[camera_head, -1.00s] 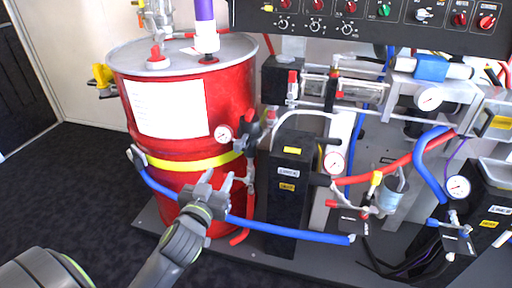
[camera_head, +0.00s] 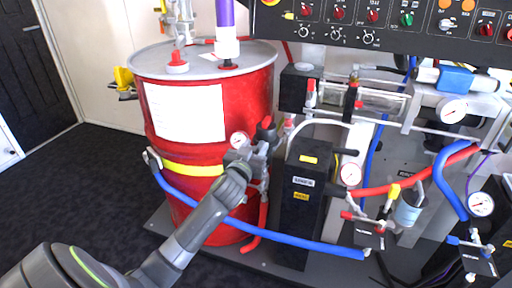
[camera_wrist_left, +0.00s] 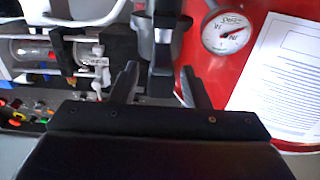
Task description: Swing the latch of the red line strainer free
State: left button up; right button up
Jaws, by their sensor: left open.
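The red line strainer appears to be the dark fitting (camera_head: 266,132) on the front right of the red drum, above a red hose, beside a round gauge (camera_head: 239,140). My left gripper (camera_head: 246,155) is right at this fitting and covers its lower part. In the left wrist view my open fingers (camera_wrist_left: 160,85) stand on either side of a dark upright part of the fitting (camera_wrist_left: 162,38), with a gap on both sides. I cannot tell whether this part is the latch, or whether a finger touches it. My right gripper is out of view.
The red drum (camera_head: 255,95) stands close on the left, with a yellow band and a blue hose (camera_head: 300,244) across its front. A black pump box (camera_head: 300,205) stands just right of my gripper. The dark floor at left is free.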

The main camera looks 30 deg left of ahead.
pick_arm(q)
jog(key=shift+w+a, duration=0.1)
jog(key=shift+w, duration=0.5)
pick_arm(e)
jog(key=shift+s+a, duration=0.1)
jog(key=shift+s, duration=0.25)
pick_arm(q)
grip_shut()
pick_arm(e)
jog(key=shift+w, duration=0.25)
